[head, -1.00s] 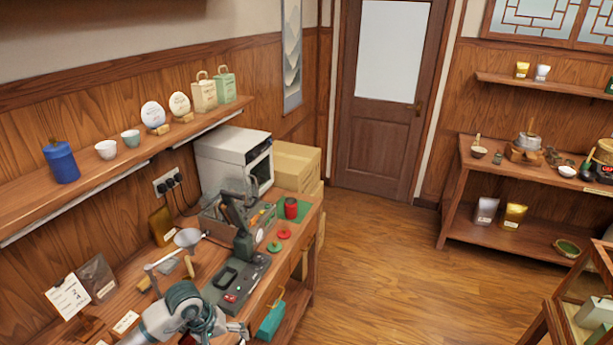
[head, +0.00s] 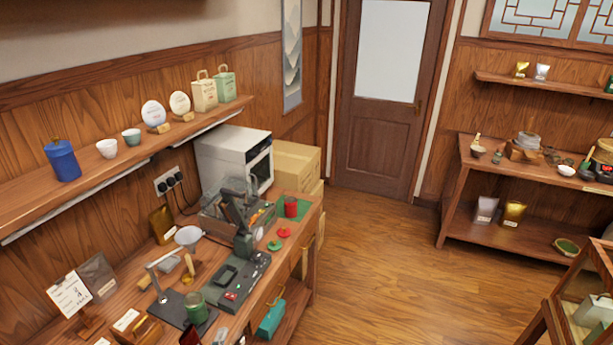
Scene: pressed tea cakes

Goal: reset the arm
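Neither of my grippers shows in the head view now, and no part of my arms is in the picture. The wooden workbench (head: 222,318) runs along the left wall. A dark lever press (head: 240,240) stands on it with its dark base block (head: 244,281) in front. A green jar (head: 196,308) stands on a dark plate near the front of the bench. A red canister (head: 291,207) sits on a green mat, with small red and green discs nearby.
A white oven-like box (head: 222,158) and cardboard boxes (head: 297,163) stand at the bench's far end. A wall shelf (head: 100,180) hangs above the bench. The wooden floor (head: 390,270) is clear toward the door (head: 385,110). A display case (head: 585,300) is at lower right.

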